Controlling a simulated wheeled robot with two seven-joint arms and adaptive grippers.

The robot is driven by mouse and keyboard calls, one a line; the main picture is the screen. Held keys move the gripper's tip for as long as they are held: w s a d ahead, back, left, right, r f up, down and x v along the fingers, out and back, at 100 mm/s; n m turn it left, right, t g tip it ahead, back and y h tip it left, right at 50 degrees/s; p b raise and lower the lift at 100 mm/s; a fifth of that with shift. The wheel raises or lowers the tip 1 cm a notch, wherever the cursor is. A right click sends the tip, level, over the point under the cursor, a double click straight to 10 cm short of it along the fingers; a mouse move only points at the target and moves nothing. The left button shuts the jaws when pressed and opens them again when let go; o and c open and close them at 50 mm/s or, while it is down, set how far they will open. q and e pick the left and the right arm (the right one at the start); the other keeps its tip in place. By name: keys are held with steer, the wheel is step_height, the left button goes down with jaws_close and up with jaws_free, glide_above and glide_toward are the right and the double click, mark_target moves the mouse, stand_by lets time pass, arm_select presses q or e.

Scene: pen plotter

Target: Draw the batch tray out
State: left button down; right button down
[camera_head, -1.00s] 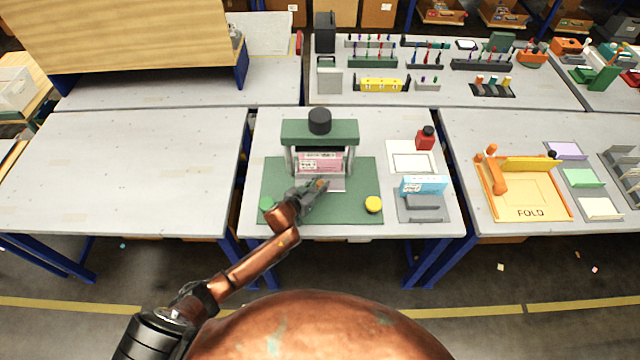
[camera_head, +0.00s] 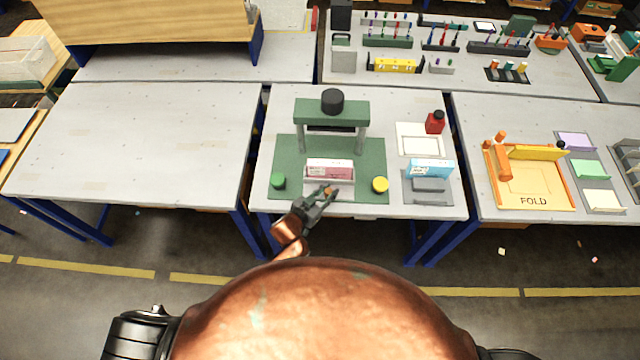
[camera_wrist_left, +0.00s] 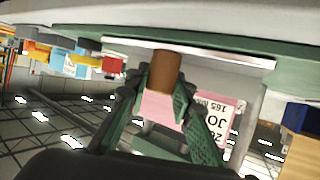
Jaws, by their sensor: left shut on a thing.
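The batch tray (camera_head: 345,186) is a thin light grey plate on the green base of the press (camera_head: 332,110). It lies in front of the press posts, near the base's front edge, and carries a pink and white box (camera_head: 330,168). My left gripper (camera_head: 327,192) is shut on the tray's orange-brown handle, at its front edge. In the left wrist view the brown handle (camera_wrist_left: 165,72) sits between the green fingers, and the tray's pale surface (camera_wrist_left: 250,65) and the pink box (camera_wrist_left: 222,112) show behind. My right gripper is not in view.
A green button (camera_head: 278,181) and a yellow button (camera_head: 380,184) flank the tray on the base. A grey stand with a blue box (camera_head: 430,168) and a red bottle (camera_head: 435,122) are to the right. The left table (camera_head: 140,140) is bare.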

arm_select(q)
steer(key=shift+s+f, duration=0.2)
steer(key=c, duration=2.1)
jaws_free()
steer(key=o, duration=0.3)
steer(key=shift+s+r, duration=0.15)
steer(key=shift+o, duration=0.7)
steer(key=shift+a+r, duration=0.1)
steer(key=shift+a, duration=0.05)
steer(key=v, duration=1.1)
steer(key=shift+s, duration=0.3)
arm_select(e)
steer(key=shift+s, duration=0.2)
arm_select(q)
steer(key=shift+a, duration=0.1)
